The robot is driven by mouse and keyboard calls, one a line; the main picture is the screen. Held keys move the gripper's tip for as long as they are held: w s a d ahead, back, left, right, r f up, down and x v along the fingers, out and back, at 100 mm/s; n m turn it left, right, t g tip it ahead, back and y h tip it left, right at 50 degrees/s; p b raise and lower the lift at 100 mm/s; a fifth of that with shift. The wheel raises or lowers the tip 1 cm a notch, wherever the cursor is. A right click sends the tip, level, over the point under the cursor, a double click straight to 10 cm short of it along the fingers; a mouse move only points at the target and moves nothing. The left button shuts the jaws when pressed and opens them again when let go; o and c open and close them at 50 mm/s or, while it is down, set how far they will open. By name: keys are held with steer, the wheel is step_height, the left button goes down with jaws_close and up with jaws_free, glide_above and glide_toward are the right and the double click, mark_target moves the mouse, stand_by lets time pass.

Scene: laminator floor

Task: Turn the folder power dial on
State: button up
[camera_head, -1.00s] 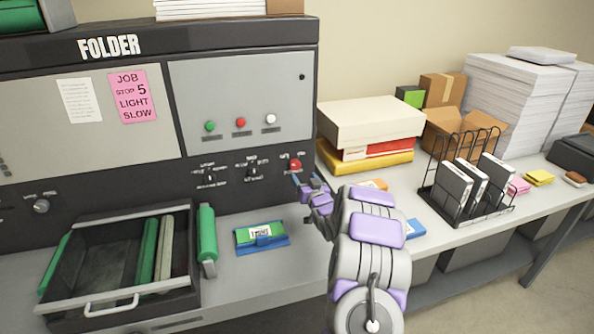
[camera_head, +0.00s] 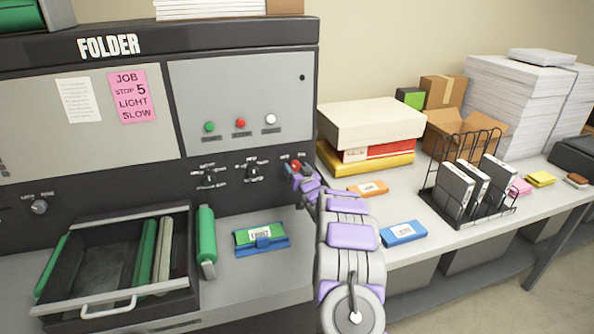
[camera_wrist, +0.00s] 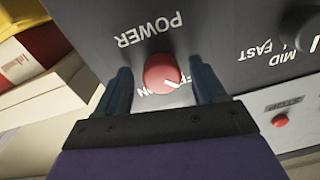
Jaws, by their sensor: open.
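The folder machine (camera_head: 240,50) stands at the left with its dark control panel. Its red power dial (camera_wrist: 163,73) shows in the wrist view below the word POWER, which appears upside down. A white pointer mark on the dial points to its lower right in that view. My gripper (camera_wrist: 165,85) is open, with one dark finger on each side of the dial; I cannot tell whether they touch it. In the head view my gripper (camera_head: 292,168) is at the panel's right end and mostly hides the dial.
Other panel dials (camera_head: 252,173) sit left of my gripper. An open drawer (camera_head: 120,265) with green rollers lies below. Stacked boxes (camera_head: 368,125), an orange packet (camera_head: 368,188), a blue packet (camera_head: 403,233) and a wire rack (camera_head: 430,192) stand on the table to the right.

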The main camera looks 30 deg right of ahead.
steer(key=c, duration=1.1)
steer(key=shift+o, duration=0.2)
steer(key=shift+m+p, duration=0.3)
steer(key=shift+p, duration=0.3)
steer(key=m+p, duration=0.2)
steer(key=p, duration=0.2)
steer(key=shift+r, duration=0.2)
steer(key=m+p, duration=0.4)
steer(key=m, duration=0.1)
steer(key=shift+f, duration=0.15)
steer(key=m+p, duration=0.2)
steer(key=m, duration=0.3)
steer(key=shift+f+m, duration=0.1)
steer(key=shift+m, duration=0.3)
steer(key=m+p, duration=0.1)
steer(key=m, duration=0.3)
steer(key=shift+s+f+m+h, duration=0.1)
steer(key=shift+m+h, duration=0.2)
steer(key=shift+m, duration=0.1)
